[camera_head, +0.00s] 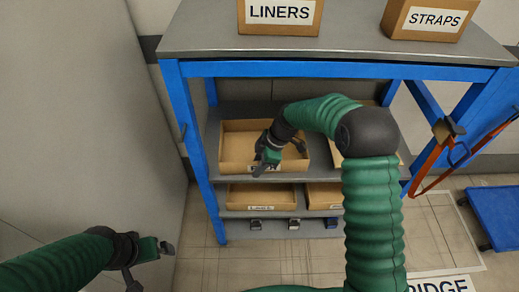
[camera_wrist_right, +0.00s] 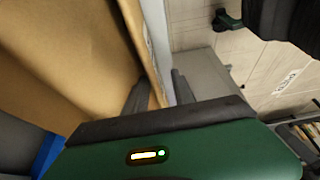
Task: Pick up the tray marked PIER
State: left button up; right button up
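No label that I can read says PIER. An open brown tray (camera_head: 235,140) stands on the blue rack's upper inner shelf, its front label mostly hidden by my right gripper. My right gripper (camera_head: 266,160) is at this tray's front wall. In the right wrist view the gripper (camera_wrist_right: 158,95) has one finger on each side of the tray wall (camera_wrist_right: 148,60), with the fingers apart and seemingly not clamped. A second tray (camera_head: 336,155) on the same shelf is mostly behind my right arm. My left gripper (camera_head: 158,249) is at lower left, away from the rack; its fingers are unclear.
Two lower trays (camera_head: 262,191) (camera_head: 322,190) sit on the shelf below, with small, partly unreadable labels. Boxes marked LINERS (camera_head: 280,14) and STRAPS (camera_head: 434,18) stand on the rack's top. A wall panel (camera_head: 90,100) is left; a blue platform (camera_head: 497,212) is right.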

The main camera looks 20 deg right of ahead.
jog(key=shift+a+f, duration=0.1)
jog(key=shift+f, duration=0.3)
jog(key=shift+d+f, duration=0.1)
jog(key=shift+d, duration=0.55)
jog(key=shift+c, duration=0.2)
jog(key=shift+d, duration=0.25)
jog(key=shift+c, duration=1.1)
jog(key=shift+d, duration=0.1)
jog(key=shift+c, duration=1.2)
grip_shut()
jog(key=shift+a, duration=0.6)
pick_arm(q)
jog(key=shift+d, duration=0.35)
jog(key=shift+d, duration=0.25)
pick_arm(e)
jog(key=shift+d, duration=0.2)
